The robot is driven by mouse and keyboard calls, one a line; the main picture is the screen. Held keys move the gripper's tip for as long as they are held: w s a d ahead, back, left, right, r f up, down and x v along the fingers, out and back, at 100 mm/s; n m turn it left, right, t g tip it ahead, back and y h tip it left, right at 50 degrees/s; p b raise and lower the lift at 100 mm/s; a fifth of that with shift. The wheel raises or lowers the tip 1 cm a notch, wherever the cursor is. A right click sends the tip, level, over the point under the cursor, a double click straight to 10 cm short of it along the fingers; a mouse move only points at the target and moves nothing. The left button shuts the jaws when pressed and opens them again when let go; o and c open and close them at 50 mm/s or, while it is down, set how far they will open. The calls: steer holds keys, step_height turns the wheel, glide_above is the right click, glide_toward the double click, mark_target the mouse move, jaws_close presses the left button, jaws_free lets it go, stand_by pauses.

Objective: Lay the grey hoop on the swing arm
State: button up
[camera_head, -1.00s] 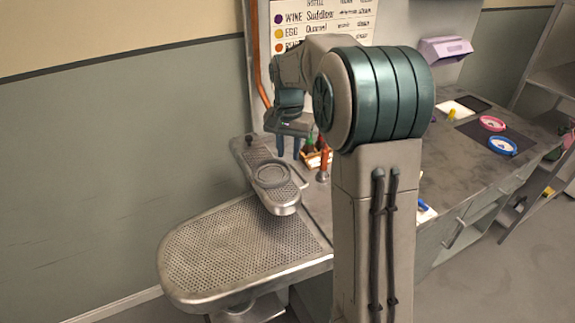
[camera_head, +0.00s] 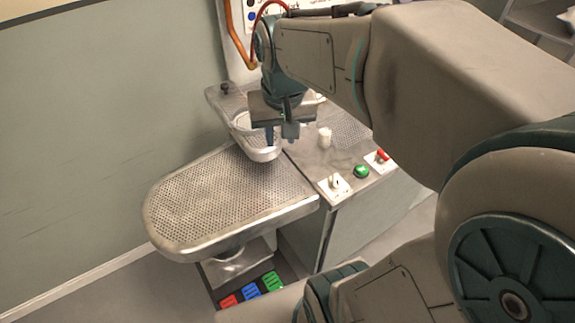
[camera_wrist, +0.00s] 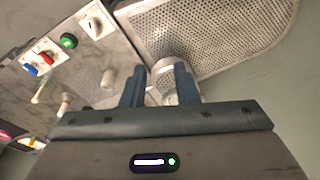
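The swing arm (camera_head: 262,154) is a narrow perforated metal board with a rounded front end, above the back of the large board. The grey hoop (camera_head: 238,124) appears to lie on it, partly hidden by my gripper. My gripper (camera_head: 281,136) points down over the right side of the swing arm's front end. In the wrist view the two fingers (camera_wrist: 160,88) stand apart with nothing clearly held between them. The swing arm's end (camera_wrist: 180,68) shows just beyond them. Whether a finger touches the hoop or the swing arm cannot be told.
The large perforated board (camera_head: 215,200) extends in front. On the grey counter to the right are a white cylinder (camera_head: 324,138), a green button (camera_head: 361,172), a white switch plate (camera_head: 334,186) and a red switch (camera_head: 382,155). Coloured blocks (camera_head: 251,290) lie below.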

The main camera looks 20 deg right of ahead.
steer(key=s+f+n, duration=0.1)
steer(key=s+f, duration=0.3)
steer(key=s, duration=0.3)
steer(key=shift+s+a+n+t, duration=0.3)
steer(key=shift+a+n+t, duration=0.1)
